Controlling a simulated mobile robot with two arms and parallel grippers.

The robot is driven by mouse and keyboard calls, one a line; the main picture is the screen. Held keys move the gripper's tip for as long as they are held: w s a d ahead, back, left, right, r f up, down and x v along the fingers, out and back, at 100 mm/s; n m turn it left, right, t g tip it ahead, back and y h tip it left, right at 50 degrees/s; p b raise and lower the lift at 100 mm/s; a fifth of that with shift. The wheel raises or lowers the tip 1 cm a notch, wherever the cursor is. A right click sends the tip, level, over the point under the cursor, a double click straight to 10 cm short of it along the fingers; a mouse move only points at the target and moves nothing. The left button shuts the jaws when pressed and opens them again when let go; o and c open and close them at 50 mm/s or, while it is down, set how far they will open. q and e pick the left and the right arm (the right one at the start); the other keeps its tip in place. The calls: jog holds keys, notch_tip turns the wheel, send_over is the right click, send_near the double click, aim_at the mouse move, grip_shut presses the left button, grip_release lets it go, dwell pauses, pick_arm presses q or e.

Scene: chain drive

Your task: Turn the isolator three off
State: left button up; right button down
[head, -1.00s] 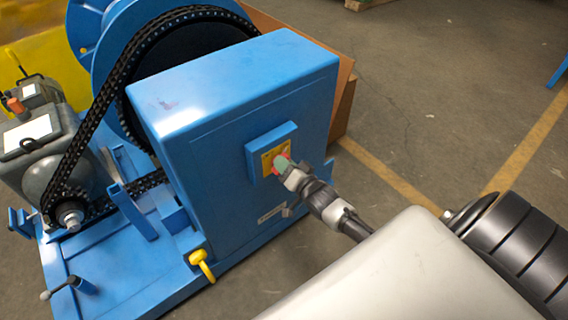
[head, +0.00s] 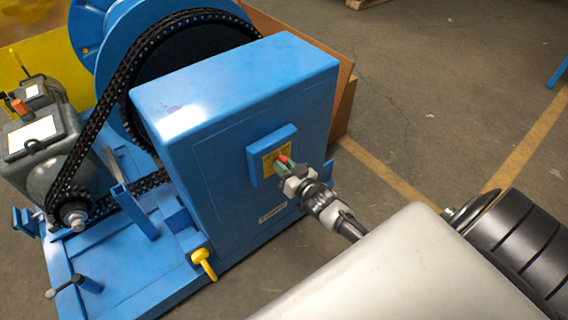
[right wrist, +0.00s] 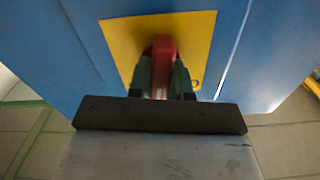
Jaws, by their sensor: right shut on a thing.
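The isolator is a red handle (head: 283,158) on a yellow plate (head: 270,160), mounted on a blue box on the side of the blue cabinet (head: 225,155). My right gripper (head: 291,169) is at the handle, its green-tipped fingers closed on it. In the right wrist view the red handle (right wrist: 161,62) stands upright between the two green fingers of the gripper (right wrist: 161,78), with the yellow plate (right wrist: 120,40) behind. The fingers and the dark gripper body hide the handle's lower part. Any marking for three is not readable. My left gripper is not in view.
A chain (head: 92,130) runs around a large wheel and a small sprocket left of the cabinet. A yellow handle (head: 203,263) sticks out low at the cabinet's front. A grey motor (head: 40,145) stands at left. The floor to the right is open.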

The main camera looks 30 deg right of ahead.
jog(key=n, duration=0.3)
jog(key=shift+a, duration=0.1)
jog(key=n, duration=0.2)
jog(key=shift+n, duration=0.3)
jog(key=n, duration=0.3)
jog(key=shift+a+f+n, duration=0.1)
jog(key=shift+a+n, duration=0.05)
jog(key=shift+n, duration=0.95)
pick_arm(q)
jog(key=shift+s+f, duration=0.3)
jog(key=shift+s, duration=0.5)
pick_arm(e)
jog(key=shift+n, duration=0.3)
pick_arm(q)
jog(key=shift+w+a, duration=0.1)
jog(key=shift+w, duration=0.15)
pick_arm(e)
jog(key=c, duration=1)
grip_release()
jog(key=shift+c, duration=0.2)
jog(key=shift+s, duration=0.1)
